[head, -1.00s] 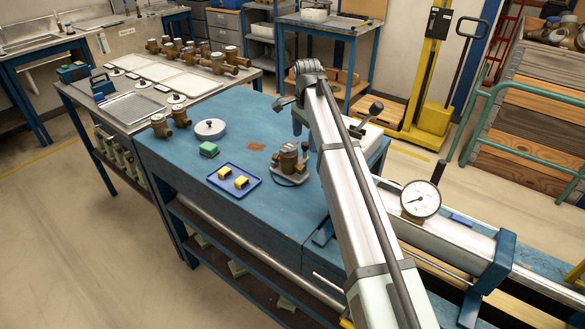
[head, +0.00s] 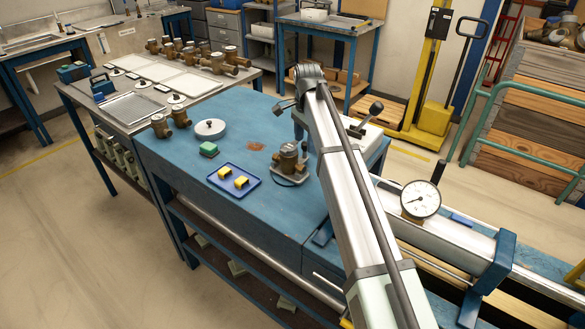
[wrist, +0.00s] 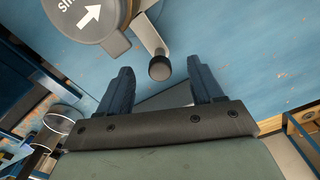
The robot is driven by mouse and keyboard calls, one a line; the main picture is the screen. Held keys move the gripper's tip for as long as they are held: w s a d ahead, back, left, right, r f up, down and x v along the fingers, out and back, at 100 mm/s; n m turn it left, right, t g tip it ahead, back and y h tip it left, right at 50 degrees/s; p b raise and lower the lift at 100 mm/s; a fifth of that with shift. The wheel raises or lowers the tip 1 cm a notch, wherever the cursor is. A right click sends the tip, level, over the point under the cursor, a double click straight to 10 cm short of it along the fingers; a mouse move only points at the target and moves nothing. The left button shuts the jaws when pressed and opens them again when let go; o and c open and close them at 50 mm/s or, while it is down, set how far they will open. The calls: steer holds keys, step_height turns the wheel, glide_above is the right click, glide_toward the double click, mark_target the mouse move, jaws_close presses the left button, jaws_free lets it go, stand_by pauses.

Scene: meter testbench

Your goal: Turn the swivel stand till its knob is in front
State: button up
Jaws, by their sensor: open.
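The swivel stand (head: 290,165) sits on the blue bench in the head view, a grey base carrying a brass meter. In the wrist view its round grey top (wrist: 90,18) with a white arrow fills the upper left. A bracket reaches from it to a dark knob (wrist: 159,68), which stands just ahead of the gap between the fingers. My gripper (wrist: 162,80) is open and empty, with one dark blue finger either side of that gap. In the head view my gripper (head: 298,132) is low, behind the stand and partly hidden by my arm. Contact with the knob cannot be told.
A pale device (head: 371,128) with a black lever stands to the right.

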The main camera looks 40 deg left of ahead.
steer(key=shift+d, duration=0.2)
steer(key=shift+s+d, duration=0.1)
steer(key=shift+d, duration=0.5)
